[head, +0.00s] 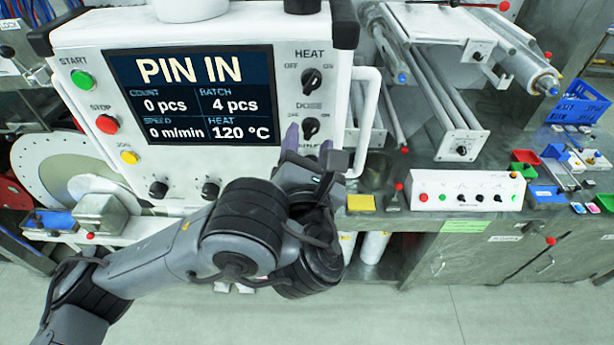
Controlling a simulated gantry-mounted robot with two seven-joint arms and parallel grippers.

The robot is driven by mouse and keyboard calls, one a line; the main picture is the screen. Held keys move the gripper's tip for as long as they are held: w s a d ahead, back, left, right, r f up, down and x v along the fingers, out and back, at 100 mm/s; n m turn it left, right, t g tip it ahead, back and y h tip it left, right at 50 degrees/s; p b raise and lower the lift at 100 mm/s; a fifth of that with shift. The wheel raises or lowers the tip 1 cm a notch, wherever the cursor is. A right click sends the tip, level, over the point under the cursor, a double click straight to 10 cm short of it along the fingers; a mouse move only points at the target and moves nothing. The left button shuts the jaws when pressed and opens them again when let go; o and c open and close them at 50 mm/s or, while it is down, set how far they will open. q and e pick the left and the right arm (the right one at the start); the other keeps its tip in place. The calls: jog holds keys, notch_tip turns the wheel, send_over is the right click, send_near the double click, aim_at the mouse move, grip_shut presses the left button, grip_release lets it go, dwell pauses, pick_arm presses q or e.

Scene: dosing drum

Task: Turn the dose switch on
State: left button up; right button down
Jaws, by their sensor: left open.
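The dose switch (310,128) is a black rotary knob under the label DOSE, low on the right side of the white control panel (345,15). Which way its pointer stands is too small to tell. My left gripper (308,146) is open in front of the panel, its purple fingertips just below and to either side of the knob. Whether they touch it I cannot tell. The gripper covers part of the panel under the knob. My right gripper is not in view.
The heat switch (311,79) sits just above the dose switch. The screen (190,92) reads PIN IN, with heat at 120 °C. A white handle (368,120) borders the panel's right side. A small button box (466,190) stands on the bench at right.

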pick_arm(q)
jog(key=s+p, duration=0.1)
jog(key=s, duration=0.8)
jog(key=shift+a, duration=0.15)
